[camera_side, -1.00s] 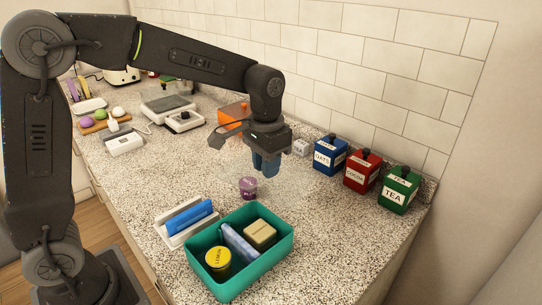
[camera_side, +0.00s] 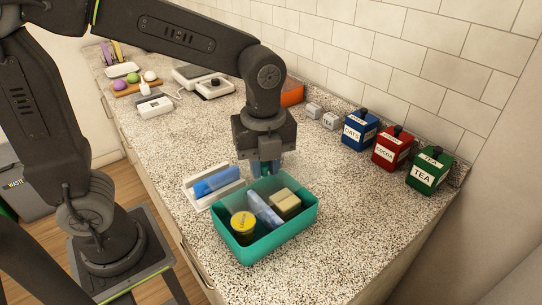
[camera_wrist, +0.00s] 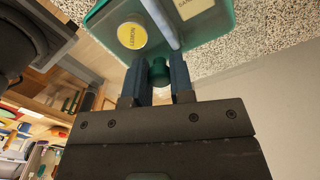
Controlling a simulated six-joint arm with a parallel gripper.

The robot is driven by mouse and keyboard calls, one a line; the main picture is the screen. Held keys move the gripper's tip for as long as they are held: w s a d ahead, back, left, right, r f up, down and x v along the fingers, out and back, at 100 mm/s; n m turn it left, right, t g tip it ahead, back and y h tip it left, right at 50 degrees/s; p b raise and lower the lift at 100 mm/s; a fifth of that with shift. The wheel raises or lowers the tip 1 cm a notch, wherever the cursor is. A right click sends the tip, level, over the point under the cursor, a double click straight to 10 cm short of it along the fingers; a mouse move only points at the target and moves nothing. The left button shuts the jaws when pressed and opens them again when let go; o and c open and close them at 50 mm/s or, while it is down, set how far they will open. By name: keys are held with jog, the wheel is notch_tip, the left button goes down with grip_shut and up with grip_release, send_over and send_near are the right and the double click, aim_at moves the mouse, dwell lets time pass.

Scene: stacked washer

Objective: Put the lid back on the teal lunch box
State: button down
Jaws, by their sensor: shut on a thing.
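The teal lunch box (camera_side: 265,242) stands uncovered or under something see-through near the counter's front edge. Inside are a yellow round tin (camera_side: 243,224), a pale blue divider (camera_side: 262,209) and a tan block labelled as a sandwich (camera_side: 286,202). My gripper (camera_side: 265,168) is above the box's far rim, blue fingers pointing down. In the wrist view my gripper (camera_wrist: 160,75) is shut on a teal knob (camera_wrist: 160,72). The knob appears to belong to a clear lid, whose plate is hard to make out. The tin (camera_wrist: 131,36) shows beyond it.
A white tray with a blue item (camera_side: 217,183) stands just left of the box. Blue (camera_side: 359,133), red (camera_side: 391,149) and green (camera_side: 428,172) canisters line the wall at right. The counter between box and canisters is clear.

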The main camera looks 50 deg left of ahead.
jog(key=shift+f, duration=3.15)
jog(key=shift+f, duration=0.2)
jog(key=shift+c, duration=2.2)
grip_release()
jog(key=shift+r, duration=0.1)
jog(key=shift+r, duration=3.45)
grip_shut()
